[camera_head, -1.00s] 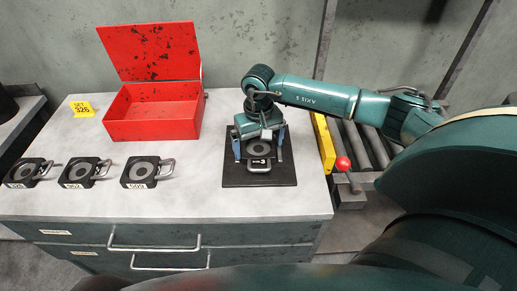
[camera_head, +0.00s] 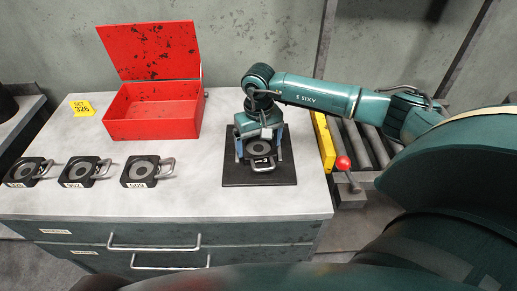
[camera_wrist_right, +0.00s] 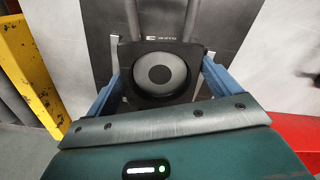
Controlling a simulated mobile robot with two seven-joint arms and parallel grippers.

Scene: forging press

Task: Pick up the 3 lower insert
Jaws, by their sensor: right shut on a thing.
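The lower insert (camera_head: 260,146) is a dark square block with a round grey disc and a metal handle. It is over the black mat (camera_head: 235,177) on the worktop; whether a gap lies beneath it is hard to tell. My right gripper (camera_head: 259,151) reaches down from above, its blue fingers shut on both sides of the insert. In the right wrist view the insert (camera_wrist_right: 160,74) sits between the fingers, its handle pointing away. Its number is too small to read. My left gripper is not in view.
Several similar dark inserts (camera_head: 84,172) with handles stand in a row at the worktop's left. An open red box (camera_head: 153,125) is at the back, with a yellow sign (camera_head: 81,109) beside it. A yellow block (camera_head: 323,142) and red-knobbed lever (camera_head: 343,163) are at the right.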

